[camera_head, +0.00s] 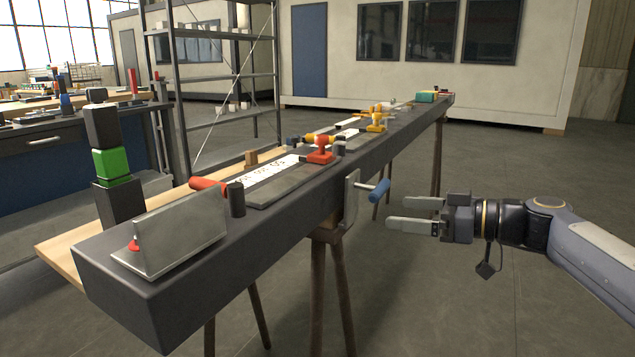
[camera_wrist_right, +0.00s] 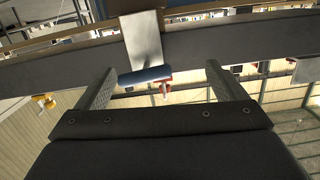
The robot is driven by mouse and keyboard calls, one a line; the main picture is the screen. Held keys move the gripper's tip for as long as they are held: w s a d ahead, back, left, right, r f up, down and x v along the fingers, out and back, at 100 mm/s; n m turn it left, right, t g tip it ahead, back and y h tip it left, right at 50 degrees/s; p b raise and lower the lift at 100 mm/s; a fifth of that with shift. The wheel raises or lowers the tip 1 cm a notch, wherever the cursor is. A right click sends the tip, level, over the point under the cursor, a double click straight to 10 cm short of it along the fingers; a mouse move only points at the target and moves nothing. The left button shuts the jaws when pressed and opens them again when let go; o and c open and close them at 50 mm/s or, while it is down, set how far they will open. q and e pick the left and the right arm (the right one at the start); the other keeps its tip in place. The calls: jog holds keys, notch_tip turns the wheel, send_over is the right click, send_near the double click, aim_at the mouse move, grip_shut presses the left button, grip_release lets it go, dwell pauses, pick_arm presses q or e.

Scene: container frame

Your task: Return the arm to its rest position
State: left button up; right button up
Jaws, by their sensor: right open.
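My right gripper (camera_head: 398,213) is open and empty, its two grey fingers pointing left toward the long dark beam (camera_head: 215,262). A blue handle (camera_head: 379,191) on a metal plate (camera_head: 351,198) at the beam's side is just beyond the fingertips, with a visible gap. In the right wrist view the blue handle (camera_wrist_right: 146,75) lies across the space ahead of the two spread fingers (camera_wrist_right: 161,72), and the plate (camera_wrist_right: 143,40) stands behind it. My right arm comes in from the right edge. My left gripper is not in view.
Red and orange clamps (camera_head: 320,150) and a bent metal sheet (camera_head: 172,240) sit on the beam. Trestle legs (camera_head: 317,295) stand under it. A dark block with a green block (camera_head: 112,163) is at left. The floor right of the beam is open.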

jog(key=s+a+f+m+g+h+p, duration=0.15)
jog(key=s+a+f+m+h, duration=0.3)
jog(key=s, duration=0.45)
jog(key=s+d+f+m+g+h+p, duration=0.1)
jog(key=s+d+f+m+h, duration=0.2)
jog(key=s+f, duration=0.7)
jog(key=s+d+f+m+g+h+p, duration=0.1)
jog(key=s+f+m+h, duration=0.2)
jog(key=s+f+m, duration=0.55)
notch_tip(320, 180, up, 40)
jog(key=s+n+p, duration=0.2)
jog(key=n+p, duration=0.2)
jog(key=p, duration=3.3)
jog(key=shift+a+f+p, duration=0.15)
jog(key=shift+f+p, duration=0.05)
jog(key=shift+p, duration=0.15)
